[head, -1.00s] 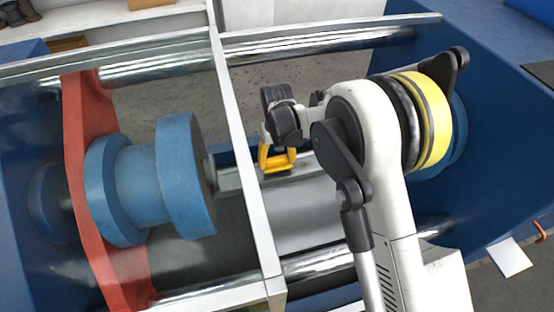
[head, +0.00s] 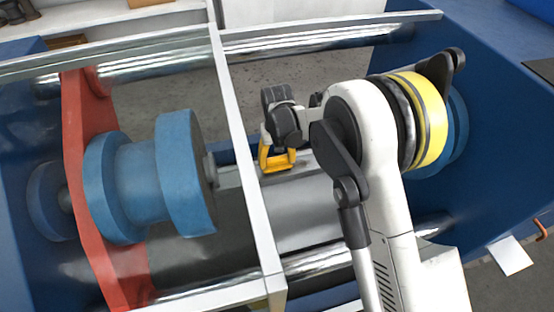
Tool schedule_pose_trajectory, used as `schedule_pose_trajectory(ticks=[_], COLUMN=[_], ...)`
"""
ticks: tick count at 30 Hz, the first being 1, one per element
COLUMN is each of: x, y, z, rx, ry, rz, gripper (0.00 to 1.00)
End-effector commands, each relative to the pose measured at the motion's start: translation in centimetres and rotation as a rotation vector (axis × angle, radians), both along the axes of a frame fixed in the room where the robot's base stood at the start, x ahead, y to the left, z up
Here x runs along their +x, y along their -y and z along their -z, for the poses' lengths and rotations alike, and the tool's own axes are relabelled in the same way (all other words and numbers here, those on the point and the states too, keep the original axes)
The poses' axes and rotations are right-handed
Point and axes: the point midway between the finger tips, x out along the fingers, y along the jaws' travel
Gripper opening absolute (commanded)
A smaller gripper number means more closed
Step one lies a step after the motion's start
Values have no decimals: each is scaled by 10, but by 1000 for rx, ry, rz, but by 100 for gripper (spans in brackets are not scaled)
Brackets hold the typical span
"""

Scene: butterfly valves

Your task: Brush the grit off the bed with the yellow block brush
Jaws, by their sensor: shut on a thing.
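My gripper (head: 271,135) is dark and reaches down over the bed, right of the pale frame bar. It is shut on the yellow block brush (head: 278,162), whose yellow handle shows beneath it. The brush is low over the grey bed (head: 305,210), near its back edge. Whether its bristles touch the bed I cannot tell. No grit can be made out on the bed at this size. My white arm hides part of the bed to the right.
A pale frame bar (head: 244,150) crosses just left of my gripper. Left of it stand a blue flanged cylinder (head: 183,175) and a red plate (head: 92,185). Shiny rods (head: 310,50) run along the back and front. A blue wall (head: 495,150) closes the right end.

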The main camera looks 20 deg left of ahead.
Motion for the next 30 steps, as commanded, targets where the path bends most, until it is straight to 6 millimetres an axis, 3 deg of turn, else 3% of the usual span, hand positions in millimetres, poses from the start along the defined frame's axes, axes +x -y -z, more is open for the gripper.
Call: schedule_pose_trajectory(ticks=[5, 30], x=[2, 43], y=[2, 51], z=[0, 1], rx=[0, 0], ry=[0, 0], rz=[1, 1], gripper=[46, 46])
